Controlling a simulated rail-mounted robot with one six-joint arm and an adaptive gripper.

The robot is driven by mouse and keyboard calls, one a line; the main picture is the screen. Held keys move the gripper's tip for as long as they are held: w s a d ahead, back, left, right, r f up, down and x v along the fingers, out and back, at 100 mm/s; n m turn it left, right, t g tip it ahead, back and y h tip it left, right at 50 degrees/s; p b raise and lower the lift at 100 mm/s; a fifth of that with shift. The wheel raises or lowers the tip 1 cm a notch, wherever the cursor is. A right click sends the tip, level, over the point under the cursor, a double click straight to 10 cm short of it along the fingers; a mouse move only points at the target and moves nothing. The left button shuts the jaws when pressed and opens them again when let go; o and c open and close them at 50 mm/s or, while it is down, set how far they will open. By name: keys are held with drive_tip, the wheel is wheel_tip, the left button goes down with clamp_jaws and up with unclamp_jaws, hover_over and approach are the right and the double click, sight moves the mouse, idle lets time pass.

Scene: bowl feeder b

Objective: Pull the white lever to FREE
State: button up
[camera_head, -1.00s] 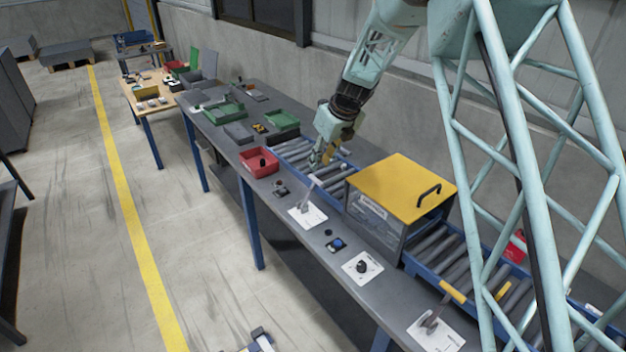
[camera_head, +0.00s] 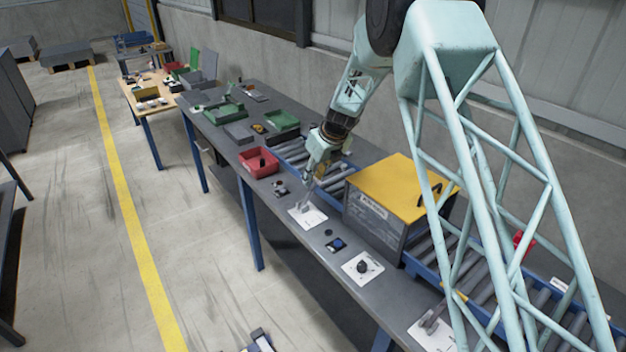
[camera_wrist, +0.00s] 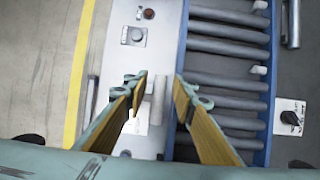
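A pale lever (camera_wrist: 158,100) stands up from a white plate (camera_wrist: 140,135) in the wrist view, between my two fingers. The same white plate (camera_head: 308,218) lies at the bench's front edge in the head view, with the lever beside my fingertips. My gripper (camera_wrist: 160,82) is open, one finger left and one right of the lever, with gaps on both sides. In the head view my gripper (camera_head: 308,185) points down over this plate. Contact with the lever cannot be told. Lettering on the plate is too small to read.
A roller conveyor (camera_wrist: 228,65) with blue rails runs right of the lever. A yellow-topped box (camera_head: 395,190) straddles it. A knob plate (camera_head: 362,267), a blue button (camera_head: 336,244) and another lever plate (camera_head: 432,332) lie along the front. A red bin (camera_head: 258,162) stands farther left.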

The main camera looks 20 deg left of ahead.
drive_tip(key=shift+f, duration=0.25)
drive_tip(key=shift+a, duration=0.1)
clamp_jaws()
